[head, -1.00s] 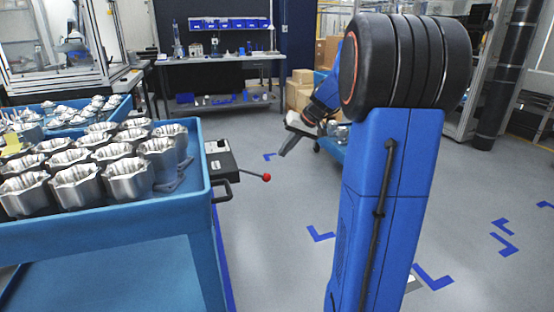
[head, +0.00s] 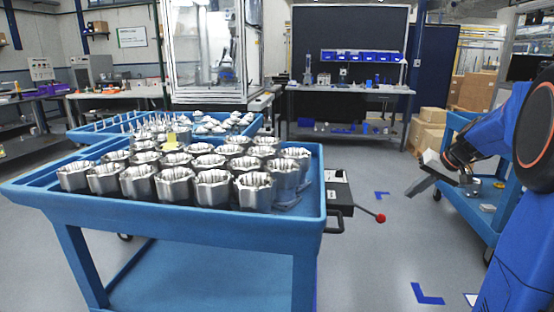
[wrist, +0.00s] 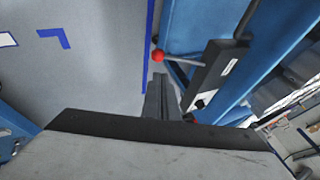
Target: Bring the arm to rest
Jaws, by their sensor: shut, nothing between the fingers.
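My arm shows at the right edge of the head view, blue with a black joint. My gripper (head: 418,187) hangs at its end, over open floor between the housing cart and a second blue cart. In the wrist view the dark fingers of my gripper (wrist: 159,95) are together with nothing seen between them. Below them a broad pale grey surface with a dark edge fills the bottom of the wrist view.
A blue cart (head: 180,217) carries several silver housings (head: 212,187). A black control box (head: 338,192) with a red-knobbed lever (head: 380,218) sticks out from its right side; the box (wrist: 213,78) also shows in the wrist view. Another blue cart (head: 470,205) stands behind my arm.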

